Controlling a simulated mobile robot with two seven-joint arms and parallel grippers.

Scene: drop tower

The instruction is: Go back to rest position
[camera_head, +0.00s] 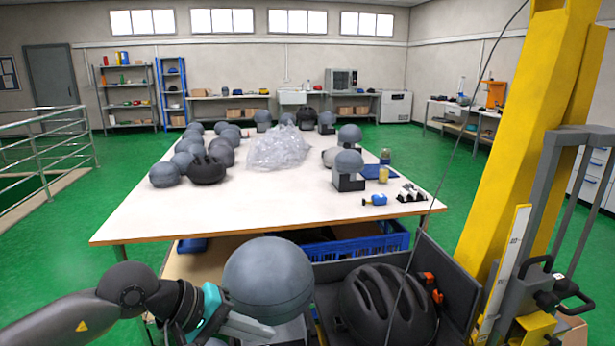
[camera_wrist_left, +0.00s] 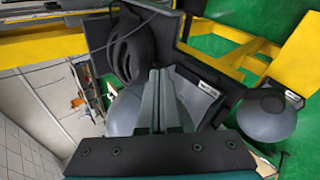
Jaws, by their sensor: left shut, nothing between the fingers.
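My left gripper (camera_head: 262,331) comes in from the lower left of the head view, at the lower left side of a large grey ball-shaped headform (camera_head: 268,278). In the left wrist view its two fingers (camera_wrist_left: 159,76) lie together with nothing between them. The headform also shows behind the fingers in that view (camera_wrist_left: 121,112). I cannot tell whether the fingers touch it. A black vented helmet (camera_head: 388,305) sits right of the headform and shows in the wrist view (camera_wrist_left: 127,48). My right gripper is not in view.
A yellow drop-tower column (camera_head: 540,130) with a white scale (camera_head: 503,275) stands at the right. A white table (camera_head: 140,211) ahead carries several grey headforms, helmets and a clear plastic bag (camera_head: 278,148). A blue crate (camera_head: 355,246) is under its near edge. A railing (camera_head: 45,150) is at left.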

